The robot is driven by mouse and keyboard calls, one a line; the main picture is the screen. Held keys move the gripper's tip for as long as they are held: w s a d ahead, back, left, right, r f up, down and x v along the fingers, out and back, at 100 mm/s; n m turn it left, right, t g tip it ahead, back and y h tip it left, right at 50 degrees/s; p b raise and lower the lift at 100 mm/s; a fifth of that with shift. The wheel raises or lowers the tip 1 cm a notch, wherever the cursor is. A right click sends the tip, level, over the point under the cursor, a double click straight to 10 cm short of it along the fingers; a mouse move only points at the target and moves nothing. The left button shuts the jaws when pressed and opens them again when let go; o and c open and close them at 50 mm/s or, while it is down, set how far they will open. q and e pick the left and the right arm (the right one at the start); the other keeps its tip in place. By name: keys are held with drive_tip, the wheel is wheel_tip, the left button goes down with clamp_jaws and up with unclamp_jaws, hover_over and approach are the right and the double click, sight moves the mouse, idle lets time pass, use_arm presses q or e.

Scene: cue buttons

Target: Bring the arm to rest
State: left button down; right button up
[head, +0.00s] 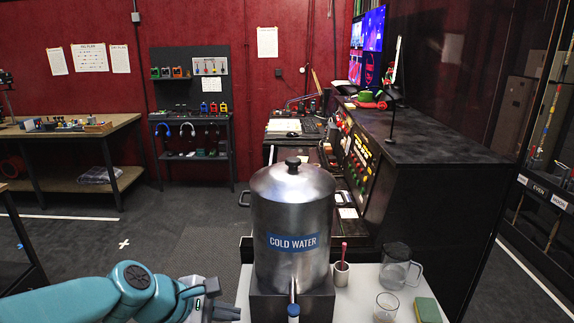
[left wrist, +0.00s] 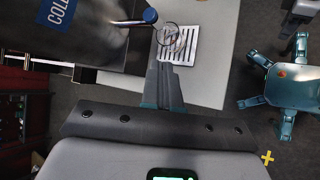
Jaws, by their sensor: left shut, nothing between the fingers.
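My left arm comes in from the lower left of the head view. Its gripper (head: 228,312) is low in the picture, just left of the cold water dispenser (head: 292,215). In the left wrist view the fingers of my left gripper (left wrist: 164,82) are together, with nothing between them. They point toward the white counter and a slotted drip tray (left wrist: 180,52). The dispenser tap (left wrist: 148,17) has a blue end and is close beyond the fingertips. My right gripper does not show.
The white counter (head: 347,304) holds a clear jug (head: 398,267), a glass (head: 385,307), a green sponge (head: 428,310) and a cup (head: 341,272) with a red stick. Behind stands a black console (head: 430,150) with a panel of coloured buttons (head: 360,165). Dark floor (head: 150,225) is open at left.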

use_arm(q)
drive_tip(key=s+f+g+y, duration=0.1)
drive_tip(key=s+f+g, duration=0.25)
drive_tip(key=f, duration=0.75)
drive_tip(key=s+f+g, duration=0.2)
drive_tip(key=s+f, duration=0.3)
drive_tip(key=f, duration=0.6)
drive_tip(key=s+f+m+y, duration=0.2)
drive_tip(key=s+f+m, duration=1.2)
drive_tip(key=shift+a, duration=0.35)
drive_tip(key=shift+s+t, duration=0.1)
drive_tip(key=shift+t, duration=0.15)
